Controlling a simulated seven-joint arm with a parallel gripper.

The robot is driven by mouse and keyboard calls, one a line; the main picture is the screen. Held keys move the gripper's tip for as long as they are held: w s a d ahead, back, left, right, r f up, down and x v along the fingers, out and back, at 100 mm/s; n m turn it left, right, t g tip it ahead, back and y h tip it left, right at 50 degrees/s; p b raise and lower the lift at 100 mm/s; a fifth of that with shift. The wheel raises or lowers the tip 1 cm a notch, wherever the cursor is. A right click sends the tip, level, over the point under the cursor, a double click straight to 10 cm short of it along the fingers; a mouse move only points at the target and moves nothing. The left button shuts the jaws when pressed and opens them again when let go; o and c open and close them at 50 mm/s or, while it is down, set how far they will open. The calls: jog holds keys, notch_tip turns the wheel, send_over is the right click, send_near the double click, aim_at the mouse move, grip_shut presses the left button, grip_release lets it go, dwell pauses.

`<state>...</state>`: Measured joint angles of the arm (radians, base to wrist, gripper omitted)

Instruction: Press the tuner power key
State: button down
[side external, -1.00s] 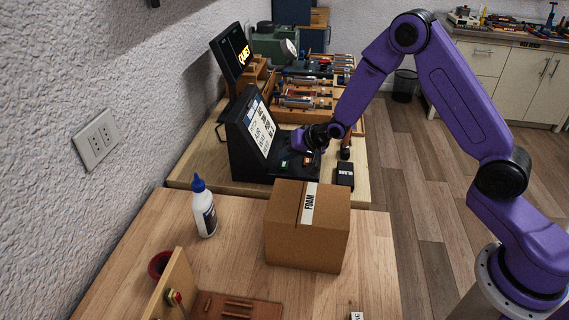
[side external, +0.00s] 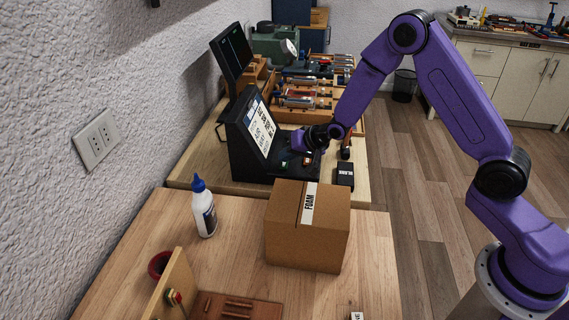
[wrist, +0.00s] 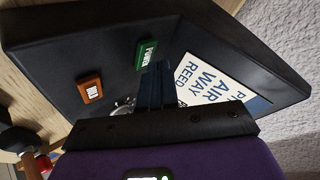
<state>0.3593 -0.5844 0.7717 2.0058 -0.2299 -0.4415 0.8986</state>
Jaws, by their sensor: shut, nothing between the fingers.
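The tuner is a black sloped console (side external: 245,150) on the far bench, with a white text panel (side external: 262,128). Its green key, labelled POWER (wrist: 146,54), shows on the black face in the wrist view, and in the side view it is a small green spot (side external: 284,164). An orange key (wrist: 90,90) sits to its left in the wrist view. My gripper (wrist: 157,68) is shut and empty, its fingertips right beside the lower edge of the green key. I cannot tell whether they touch. In the side view my gripper (side external: 299,146) is over the console, its tips hidden.
A dark screen (side external: 232,55) stands behind the console. A black box (side external: 345,174) lies right of it. A cardboard box marked FOAM (side external: 300,245) and a glue bottle (side external: 204,212) stand on the near table. Racks of parts (side external: 305,95) lie behind my gripper.

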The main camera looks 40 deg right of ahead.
aim_at(287, 166)
jog(key=shift+r, duration=0.15)
jog(key=shift+r, duration=2.95)
jog(key=s+a+r+n+g, duration=0.2)
jog(key=s+r+n, duration=0.25)
jog(key=s, duration=0.65)
jog(key=s+a+r+n+g, duration=0.25)
jog(key=s+n, duration=0.25)
jog(key=s, duration=0.7)
jog(key=s+d+n+g+h, duration=0.1)
jog(key=s+d+n+g, duration=0.1)
jog(key=s, duration=0.8)
jog(key=s+d+n+g+h, duration=0.1)
jog(key=s+d+n, duration=0.4)
jog(key=s, duration=0.5)
jog(key=shift+r+n+g+h, duration=0.4)
jog(key=shift+n+g, duration=0.05)
